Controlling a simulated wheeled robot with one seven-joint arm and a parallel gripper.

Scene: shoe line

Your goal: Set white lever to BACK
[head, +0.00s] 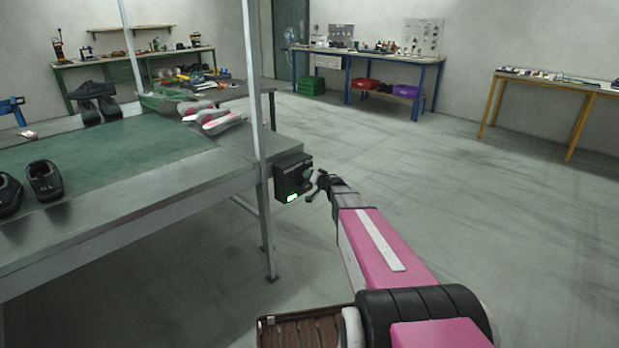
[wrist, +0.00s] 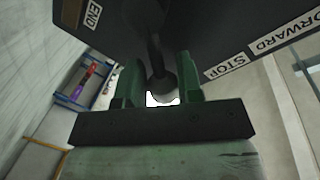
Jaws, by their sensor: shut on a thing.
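A dark control box (head: 292,177) hangs at the right end of the green-topped line table, with a small lit green patch low on its front. In the wrist view the box's dark face (wrist: 205,35) fills the top, with the labels END, STOP and FORWARD readable. No BACK label shows. A lever (wrist: 158,62) comes out of the box; its stem looks dark and its round end grey, with a bright white patch just below. My gripper (head: 316,187) is at the box's right side, its green fingers shut on the lever's knob end. The lever's exact setting cannot be told.
The line table (head: 120,225) carries dark shoes (head: 45,180) and pink-and-white shoes (head: 212,118). A thin upright post (head: 256,90) stands at the table's edge, close to the box. Workbenches line the walls. The floor to the right is open.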

